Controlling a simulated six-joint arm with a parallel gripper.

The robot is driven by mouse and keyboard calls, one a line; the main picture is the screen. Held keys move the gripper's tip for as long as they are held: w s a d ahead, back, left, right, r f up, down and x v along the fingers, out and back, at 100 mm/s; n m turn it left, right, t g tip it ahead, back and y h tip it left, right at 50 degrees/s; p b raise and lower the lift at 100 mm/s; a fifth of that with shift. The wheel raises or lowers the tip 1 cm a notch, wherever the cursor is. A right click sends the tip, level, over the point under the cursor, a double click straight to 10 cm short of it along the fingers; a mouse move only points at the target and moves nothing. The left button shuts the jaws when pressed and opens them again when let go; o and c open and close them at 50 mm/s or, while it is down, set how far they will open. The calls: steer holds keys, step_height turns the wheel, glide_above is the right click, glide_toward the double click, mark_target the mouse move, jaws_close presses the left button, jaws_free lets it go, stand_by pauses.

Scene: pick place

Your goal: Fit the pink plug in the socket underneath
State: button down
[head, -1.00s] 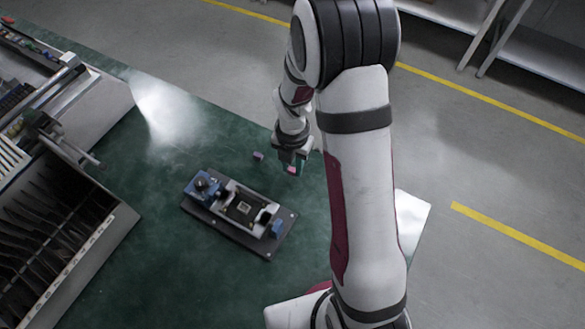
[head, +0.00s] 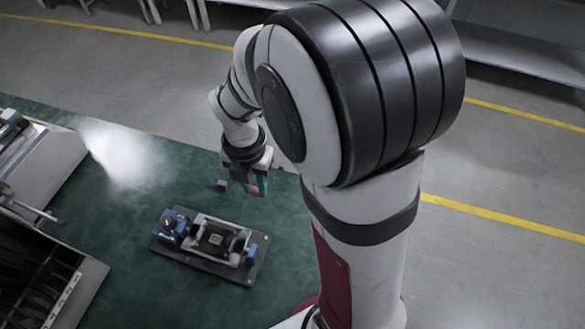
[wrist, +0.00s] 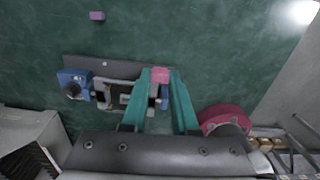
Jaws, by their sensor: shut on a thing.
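The pink plug (head: 254,190) is held between the fingertips of my gripper (head: 257,187). In the wrist view the pink plug (wrist: 160,75) sits at the ends of the two green fingers, which are shut on it. My gripper is above the green table, behind and to the right of the fixture in the head view. In the wrist view, the fingers partly cover the fixture (wrist: 110,66), and I cannot make out the socket.
A small purple-pink block (head: 222,183) lies on the table left of my gripper; it also shows in the wrist view (wrist: 97,16). Blue clamp parts (head: 172,226) stand on the fixture. A machine with a slotted rack (head: 35,265) is at the left.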

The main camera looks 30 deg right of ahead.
steer(key=s+a+r, duration=0.1)
steer(key=s+a, duration=0.2)
steer(key=a, duration=0.8)
steer(key=shift+m, duration=0.3)
steer(key=shift+a+f, duration=0.15)
steer(key=shift+f, duration=2.35)
steer(key=shift+f, duration=0.9)
steer(key=c, duration=0.6)
jaws_free()
steer(key=c, duration=0.4)
steer(key=shift+o, duration=0.2)
